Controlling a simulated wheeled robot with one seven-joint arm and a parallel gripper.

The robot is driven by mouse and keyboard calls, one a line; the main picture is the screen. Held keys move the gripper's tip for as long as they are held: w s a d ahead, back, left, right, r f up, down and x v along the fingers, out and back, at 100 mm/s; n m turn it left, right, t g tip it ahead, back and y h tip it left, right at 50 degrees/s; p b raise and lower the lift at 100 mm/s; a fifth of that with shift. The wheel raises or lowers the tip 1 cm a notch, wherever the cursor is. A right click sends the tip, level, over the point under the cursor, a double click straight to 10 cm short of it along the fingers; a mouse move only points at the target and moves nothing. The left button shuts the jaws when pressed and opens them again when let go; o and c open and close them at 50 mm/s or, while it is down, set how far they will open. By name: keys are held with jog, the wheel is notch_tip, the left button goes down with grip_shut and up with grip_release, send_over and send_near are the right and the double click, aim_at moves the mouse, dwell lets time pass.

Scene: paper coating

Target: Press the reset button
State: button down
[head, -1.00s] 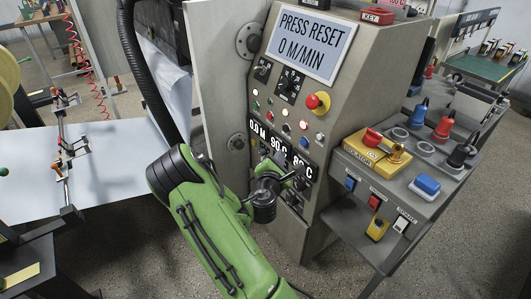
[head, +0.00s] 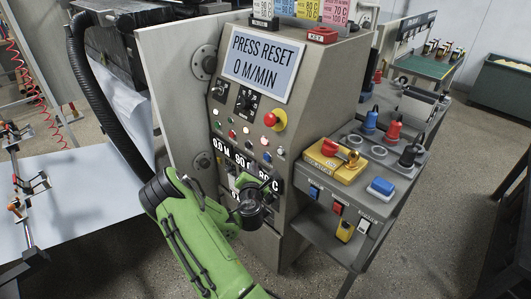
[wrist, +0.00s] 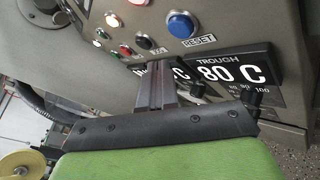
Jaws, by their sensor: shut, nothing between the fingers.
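The blue reset button (wrist: 182,25), with a RESET label below it, is on the grey control panel in the wrist view. It also shows in the head view (head: 267,157) at the lower right of the button rows. My gripper (wrist: 157,55) is shut and empty, in front of the panel and below and left of the blue button in the wrist view. The two look apart. In the head view my arm's end hides the fingertips and part of the lower panel. The display (head: 264,62) reads "PRESS RESET 0 M/MIN".
A red emergency knob (head: 275,119) sticks out above the buttons. Dark knobs (wrist: 256,97) stand under the "80 C" readout (wrist: 232,73). A side shelf to the right carries a yellow lockout box (head: 335,160) and coloured plugs. Open floor lies further right.

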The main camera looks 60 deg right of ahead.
aim_at(267, 157)
jog(key=shift+s+d+p, duration=0.25)
jog(key=shift+d+p, duration=0.4)
jog(key=shift+d, duration=0.45)
dwell(1.1)
jog(key=shift+s+d+p, duration=0.1)
jog(key=shift+d+p, duration=0.3)
jog(key=shift+d, duration=0.05)
